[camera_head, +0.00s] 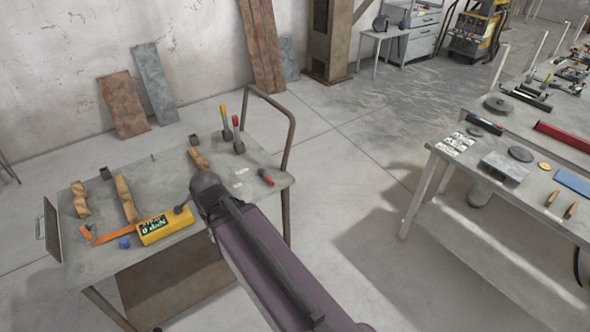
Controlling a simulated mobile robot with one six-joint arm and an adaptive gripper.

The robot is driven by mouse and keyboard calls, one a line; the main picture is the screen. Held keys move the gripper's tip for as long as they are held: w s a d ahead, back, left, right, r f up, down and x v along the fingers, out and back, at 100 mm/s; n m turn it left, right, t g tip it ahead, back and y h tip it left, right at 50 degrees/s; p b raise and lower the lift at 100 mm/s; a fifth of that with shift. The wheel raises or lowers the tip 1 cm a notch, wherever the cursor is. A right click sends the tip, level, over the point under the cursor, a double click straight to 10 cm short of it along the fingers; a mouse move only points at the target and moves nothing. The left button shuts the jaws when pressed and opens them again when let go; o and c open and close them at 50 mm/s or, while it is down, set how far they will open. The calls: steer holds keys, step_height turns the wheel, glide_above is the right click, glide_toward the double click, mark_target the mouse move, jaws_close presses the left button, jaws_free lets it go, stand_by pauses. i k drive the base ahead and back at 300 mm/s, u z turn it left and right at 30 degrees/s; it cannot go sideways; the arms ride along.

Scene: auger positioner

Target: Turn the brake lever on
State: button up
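Two upright levers stand on the worktable (110,245), one with a yellow handle (223,112) and one with a red handle (236,123). Both have dark bases near the table's far right part. I cannot tell whether either is the brake lever. A long purple body with a dark rounded end (204,182), seemingly my arm, reaches over the table from the lower right. Its end is apart from both levers in the picture. I cannot make out any gripper fingers. A small dark stick shows beside the arm's end, and I cannot tell what it is.
A yellow box (165,226), an orange tool (110,236), wooden pieces (125,198) and a red-handled tool (266,177) lie on the worktable. A metal rail (290,130) rises at its right end. A bench (470,170) with parts stands right, with open floor between.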

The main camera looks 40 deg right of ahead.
mark_target(261, 171)
steer(key=z, duration=0.8)
steer(key=k, duration=0.95)
steer(key=u, duration=0.1)
steer(key=i, duration=0.8)
